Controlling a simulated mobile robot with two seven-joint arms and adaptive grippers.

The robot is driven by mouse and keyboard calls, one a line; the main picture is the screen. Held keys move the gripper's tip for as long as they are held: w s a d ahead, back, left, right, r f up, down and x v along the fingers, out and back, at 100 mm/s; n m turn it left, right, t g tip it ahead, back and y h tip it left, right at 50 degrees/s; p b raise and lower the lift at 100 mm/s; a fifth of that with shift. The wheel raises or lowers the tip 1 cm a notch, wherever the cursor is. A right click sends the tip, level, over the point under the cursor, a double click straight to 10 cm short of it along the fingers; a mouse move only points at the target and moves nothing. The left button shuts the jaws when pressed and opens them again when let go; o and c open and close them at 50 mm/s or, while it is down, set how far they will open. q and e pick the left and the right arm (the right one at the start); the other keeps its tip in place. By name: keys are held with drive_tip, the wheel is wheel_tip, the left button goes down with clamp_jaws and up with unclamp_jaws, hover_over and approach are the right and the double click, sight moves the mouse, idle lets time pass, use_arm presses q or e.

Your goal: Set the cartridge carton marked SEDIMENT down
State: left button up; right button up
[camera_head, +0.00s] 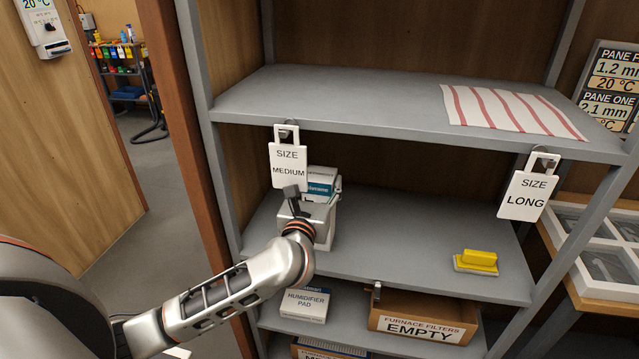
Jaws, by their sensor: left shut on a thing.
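My left gripper (297,205) reaches over the middle shelf (400,245) at its left part, just below the SIZE MEDIUM tag. It is shut on a pale carton (322,222), which is partly hidden by the gripper and wrist. No SEDIMENT marking can be read on it from here. A white carton with a blue-teal band (320,187) shows just behind. I cannot tell whether the held carton touches the shelf or that carton. My right gripper is not in view.
A SIZE MEDIUM tag (288,165) and a SIZE LONG tag (528,195) hang from the upper shelf's edge. A yellow-handled item (478,260) lies on the middle shelf's right; the shelf's centre is clear. Below are a HUMIDIFIER PAD box (304,305) and an EMPTY filter box (420,325).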

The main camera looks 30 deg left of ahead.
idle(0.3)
use_arm(q)
drive_tip(key=o, duration=1.8)
drive_tip(key=shift+o, duration=0.2)
drive_tip(key=shift+s+r, duration=0.1)
drive_tip(key=v, duration=1.2)
drive_tip(key=shift+d, duration=0.1)
